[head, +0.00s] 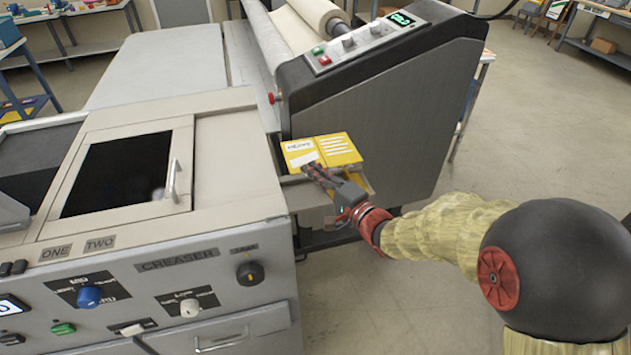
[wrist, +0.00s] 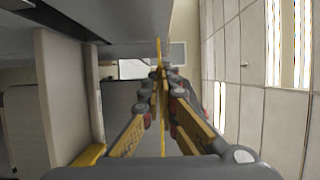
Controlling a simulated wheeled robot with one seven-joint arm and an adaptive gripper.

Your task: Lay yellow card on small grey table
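The yellow card (head: 335,146), with a white label and printed white lines, lies about flat at the gap between the creaser and the laminator in the head view. My gripper (head: 312,170) reaches it from the right and is closed on its near edge. In the wrist view the card (wrist: 158,58) shows edge-on as a thin yellow strip between the fingertips (wrist: 160,75). A small grey surface (head: 305,197), seemingly the small grey table, is partly visible below the card. Whether the card touches it I cannot tell.
The creaser (head: 200,235) stands at the left and front, with knobs and a drawer. The laminator (head: 385,110) rises close behind the card, with a control panel on top. Open floor (head: 530,130) lies to the right.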

